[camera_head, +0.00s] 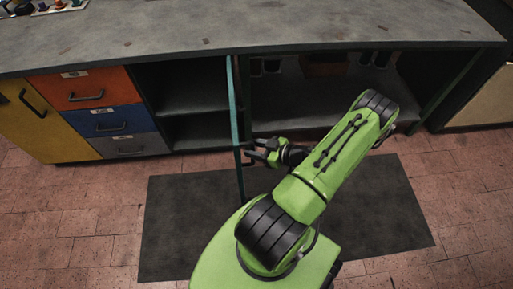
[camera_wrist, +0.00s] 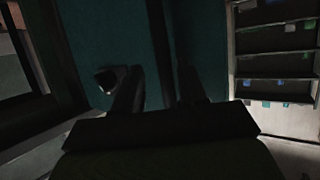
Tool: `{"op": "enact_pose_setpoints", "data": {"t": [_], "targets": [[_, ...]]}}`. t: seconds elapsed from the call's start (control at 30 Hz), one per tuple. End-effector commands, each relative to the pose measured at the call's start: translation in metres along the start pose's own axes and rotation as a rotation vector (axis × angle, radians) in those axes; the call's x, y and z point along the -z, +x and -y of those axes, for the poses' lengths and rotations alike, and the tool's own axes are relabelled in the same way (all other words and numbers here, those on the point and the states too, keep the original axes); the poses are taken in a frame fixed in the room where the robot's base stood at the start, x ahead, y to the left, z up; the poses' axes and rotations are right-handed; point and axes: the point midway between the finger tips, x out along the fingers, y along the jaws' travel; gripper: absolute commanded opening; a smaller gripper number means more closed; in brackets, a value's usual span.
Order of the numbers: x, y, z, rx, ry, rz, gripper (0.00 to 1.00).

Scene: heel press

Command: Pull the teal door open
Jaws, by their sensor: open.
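The teal door (camera_head: 234,105) shows nearly edge-on in the head view, standing open and jutting out from the cabinet front. A dark handle seems to run along its right side near the top. My gripper (camera_head: 252,154) is at the right of the door's outer part, with its fingers apart and nothing seen between them. Whether a fingertip touches the door I cannot tell. In the wrist view my gripper (camera_wrist: 160,85) points at a dim teal surface (camera_wrist: 118,40) with a dark upright strip beside it. A small pale-edged shape lies by the left finger, too dark to name.
The open cabinet space (camera_head: 310,95) right of the door holds a brown box and dark items. Left of the door are open shelves (camera_head: 195,100), then coloured drawers (camera_head: 95,120) and a yellow door (camera_head: 32,118). A grey worktop (camera_head: 250,30) spans above; a dark mat (camera_head: 180,225) lies on the tiled floor.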

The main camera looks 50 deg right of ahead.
Motion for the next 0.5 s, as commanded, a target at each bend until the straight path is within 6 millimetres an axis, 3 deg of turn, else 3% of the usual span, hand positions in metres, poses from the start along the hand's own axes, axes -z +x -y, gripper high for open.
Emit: {"op": "enact_pose_setpoints", "data": {"t": [0.17, 0.5], "targets": [[0.001, -0.019, -0.001, -0.003, 0.001, 0.002, 0.41], [0.002, -0.115, -0.001, -0.006, -0.001, 0.003, 0.41]]}}
